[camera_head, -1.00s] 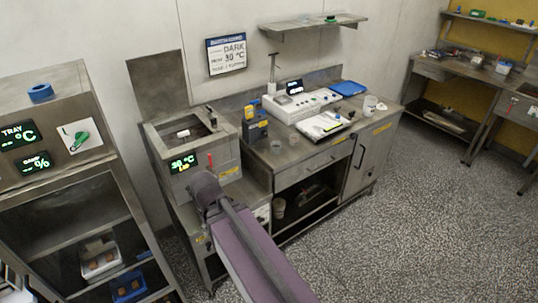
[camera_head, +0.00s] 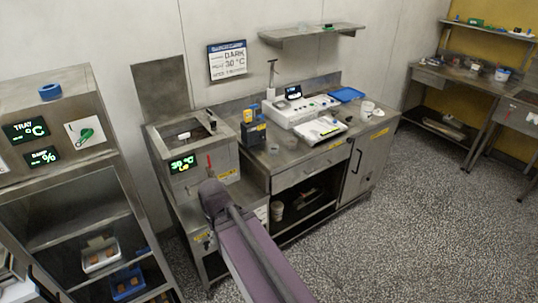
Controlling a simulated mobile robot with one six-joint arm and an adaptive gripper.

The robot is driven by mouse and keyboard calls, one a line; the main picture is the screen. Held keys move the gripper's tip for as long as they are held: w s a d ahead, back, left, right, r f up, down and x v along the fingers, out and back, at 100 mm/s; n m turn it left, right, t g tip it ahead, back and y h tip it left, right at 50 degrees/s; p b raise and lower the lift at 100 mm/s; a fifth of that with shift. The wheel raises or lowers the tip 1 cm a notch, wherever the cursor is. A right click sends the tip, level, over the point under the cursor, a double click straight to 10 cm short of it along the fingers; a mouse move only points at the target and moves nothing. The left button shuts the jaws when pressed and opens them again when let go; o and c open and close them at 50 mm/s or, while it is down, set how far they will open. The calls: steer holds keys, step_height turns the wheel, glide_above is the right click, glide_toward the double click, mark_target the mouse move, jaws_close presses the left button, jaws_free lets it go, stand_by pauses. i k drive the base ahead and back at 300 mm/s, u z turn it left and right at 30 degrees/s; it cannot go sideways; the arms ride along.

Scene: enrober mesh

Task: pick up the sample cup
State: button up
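I cannot tell for sure which item is the sample cup. A small pale cup-like item (camera_head: 273,148) stands on the steel bench (camera_head: 300,163) near its front left, too small to make out well. A larger white tub (camera_head: 367,107) stands at the bench's right end. Another pale container (camera_head: 277,210) sits low in the open bay under the bench. My purple arm rises from the bottom of the view in front of the bench. My gripper does not show.
A heated tank (camera_head: 190,140) with a green display adjoins the bench on the left. A white instrument (camera_head: 300,110), a tray with papers (camera_head: 321,130) and a blue tray (camera_head: 347,94) occupy the bench. A steel cabinet (camera_head: 70,190) stands far left. Speckled floor at right is clear.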

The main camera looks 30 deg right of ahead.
mark_target(274, 151)
steer(key=z, duration=0.1)
steer(key=i, duration=0.95)
steer(key=u, duration=0.05)
